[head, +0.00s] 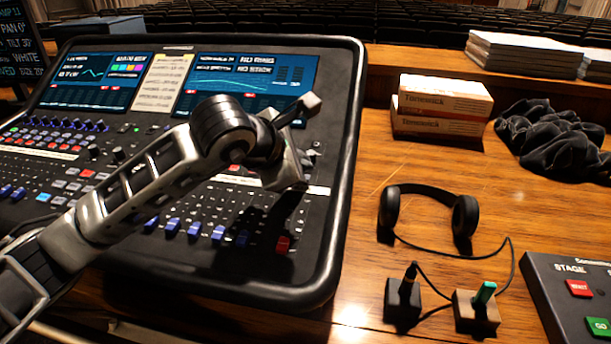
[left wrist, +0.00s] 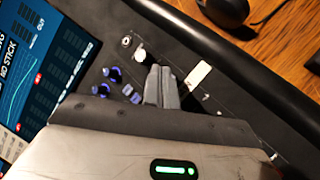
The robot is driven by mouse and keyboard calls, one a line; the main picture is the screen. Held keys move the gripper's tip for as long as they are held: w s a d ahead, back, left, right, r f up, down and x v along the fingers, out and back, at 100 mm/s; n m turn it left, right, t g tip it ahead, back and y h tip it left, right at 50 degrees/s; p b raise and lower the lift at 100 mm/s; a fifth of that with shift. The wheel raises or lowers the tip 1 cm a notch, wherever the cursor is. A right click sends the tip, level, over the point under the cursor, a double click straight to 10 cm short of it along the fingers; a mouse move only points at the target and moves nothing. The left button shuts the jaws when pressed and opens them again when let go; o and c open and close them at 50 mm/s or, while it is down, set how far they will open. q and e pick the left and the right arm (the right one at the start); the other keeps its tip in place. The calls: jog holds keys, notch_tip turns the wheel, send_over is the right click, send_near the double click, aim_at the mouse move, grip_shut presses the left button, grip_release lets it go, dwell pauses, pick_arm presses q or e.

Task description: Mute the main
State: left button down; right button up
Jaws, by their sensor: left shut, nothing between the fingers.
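The mixing desk (head: 345,110) stands at the left of the head view. A red fader cap (head: 283,243), apart from the row of blue ones, sits at its lower right; I cannot read a label that marks it as the main. My left gripper (head: 290,178) is over the right side of the desk, pointing down, shut and empty. In the left wrist view its fingers (left wrist: 162,84) are together above the panel, between a white-topped knob (left wrist: 140,57) and a white label strip (left wrist: 198,76). The hand hides the controls beneath it, and I cannot tell whether the tips touch. My right gripper is out of view.
Headphones (head: 428,212) lie right of the desk on the wooden table (head: 365,290), with two small blocks (head: 402,303) in front. Two boxes (head: 442,97), a dark cloth (head: 550,140) and a stage control box (head: 565,300) are farther right. The desk has a raised black rim.

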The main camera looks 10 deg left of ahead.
pick_arm(q)
jog(key=shift+f, duration=0.1)
dwell(0.7)
jog(key=shift+w+f+b, duration=0.1)
jog(key=shift+f+b, duration=0.25)
jog(key=shift+b, duration=0.3)
jog(key=shift+f+b, duration=0.35)
jog(key=shift+b, duration=0.15)
dwell(0.5)
jog(key=shift+r, duration=0.8)
jog(key=shift+p, duration=0.3)
jog(key=shift+s+r+p, duration=0.2)
jog(key=shift+r+p, duration=0.45)
jog(key=shift+r, duration=0.6)
jog(key=shift+s+r+p, duration=0.15)
jog(key=shift+r+p, duration=0.45)
jog(key=shift+r, duration=0.65)
